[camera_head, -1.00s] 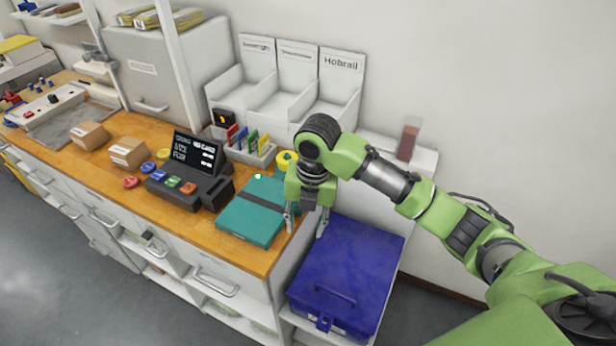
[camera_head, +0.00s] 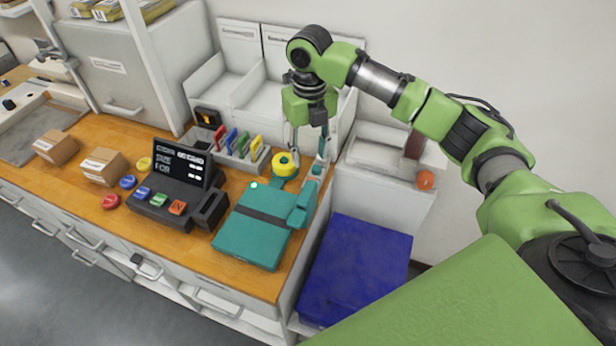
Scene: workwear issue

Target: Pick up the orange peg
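I cannot tell for sure which thing is the orange peg. A small round orange thing (camera_head: 425,180) shows at the front of the white unit on the right, well right of my gripper. An orange key (camera_head: 178,207) shows on the black terminal. My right gripper (camera_head: 308,152) points down with its fingers apart and nothing seen between them. It is above the back right of the wooden counter, over the yellow ring (camera_head: 286,164) and the upright part of the teal device (camera_head: 250,240). My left gripper is out of view.
A rack of upright coloured tags (camera_head: 238,146) stands left of my gripper. The black terminal (camera_head: 165,195), cartons (camera_head: 104,166) and round coloured discs (camera_head: 111,202) are further left. A blue box (camera_head: 357,268) is below right. White bins (camera_head: 215,80) stand behind.

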